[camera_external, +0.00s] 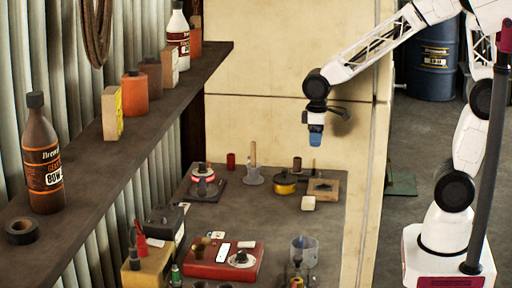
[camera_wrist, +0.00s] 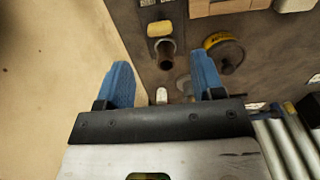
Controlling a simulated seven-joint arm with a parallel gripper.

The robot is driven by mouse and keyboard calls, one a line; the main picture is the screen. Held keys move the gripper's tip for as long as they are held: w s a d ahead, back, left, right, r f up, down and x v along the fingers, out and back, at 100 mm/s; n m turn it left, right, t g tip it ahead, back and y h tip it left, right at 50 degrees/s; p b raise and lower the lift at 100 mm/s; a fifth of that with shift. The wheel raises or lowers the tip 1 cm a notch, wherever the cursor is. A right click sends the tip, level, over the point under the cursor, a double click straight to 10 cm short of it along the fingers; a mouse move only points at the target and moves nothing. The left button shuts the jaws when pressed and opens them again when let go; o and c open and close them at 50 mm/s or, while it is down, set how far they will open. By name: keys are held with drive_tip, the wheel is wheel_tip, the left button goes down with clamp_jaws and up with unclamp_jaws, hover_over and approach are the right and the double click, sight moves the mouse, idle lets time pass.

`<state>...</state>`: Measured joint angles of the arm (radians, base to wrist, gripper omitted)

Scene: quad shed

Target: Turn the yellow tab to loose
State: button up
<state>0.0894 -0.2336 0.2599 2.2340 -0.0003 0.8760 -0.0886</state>
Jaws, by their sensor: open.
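My gripper (camera_external: 316,138) hangs above the far part of the bench, pointing down with blue fingers. In the wrist view its two fingers (camera_wrist: 162,70) stand apart with nothing held between them. I cannot tell for certain which part is the yellow tab, and no "loose" mark is readable. In the wrist view a small yellow piece (camera_wrist: 160,28) lies beside a dark cylinder beyond the fingertips. A round, dark-topped yellow thing (camera_external: 284,184) sits on the bench below my gripper; it also shows in the wrist view (camera_wrist: 224,48), right of the fingers.
A tan board (camera_external: 325,188) and a holder with an upright stick (camera_external: 253,176) stand nearby. A red box with a dial (camera_external: 222,263) and a clear cup (camera_external: 304,250) are nearer. A shelf (camera_external: 150,110) with bottles runs along the left; a pale wall (camera_external: 285,120) stands behind.

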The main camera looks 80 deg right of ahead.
sight(314, 160)
drive_tip(key=shift+w+f, duration=0.2)
idle(0.3)
drive_tip(key=shift+f, duration=3.9)
drive_tip(key=c, duration=0.9)
drive_tip(key=shift+c, duration=0.2)
